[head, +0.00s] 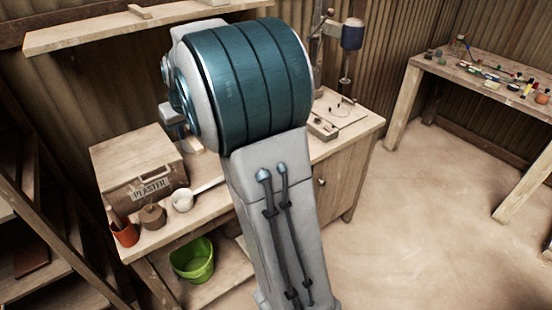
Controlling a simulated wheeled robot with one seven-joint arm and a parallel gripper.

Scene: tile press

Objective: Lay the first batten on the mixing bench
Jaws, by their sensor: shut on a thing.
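The wooden bench (160,237) with the plaster box on it stands at the centre left and looks like the mixing bench. My raised arm covers the middle of its top. My gripper is hidden behind my arm, so its fingers and anything in them do not show. No batten can be made out for certain. A short pale strip (208,186) lies beside the white cup (182,200) on the bench, partly cut off by my arm; I cannot tell whether it is a batten or a handle.
A wooden box marked PLASTER (138,165), an orange-red pot (124,232) and a brown jar (152,216) crowd the bench's left end. A drill-press-like stand (346,62) is at its right. A green bucket (193,260) sits below. Open floor (430,220) lies right.

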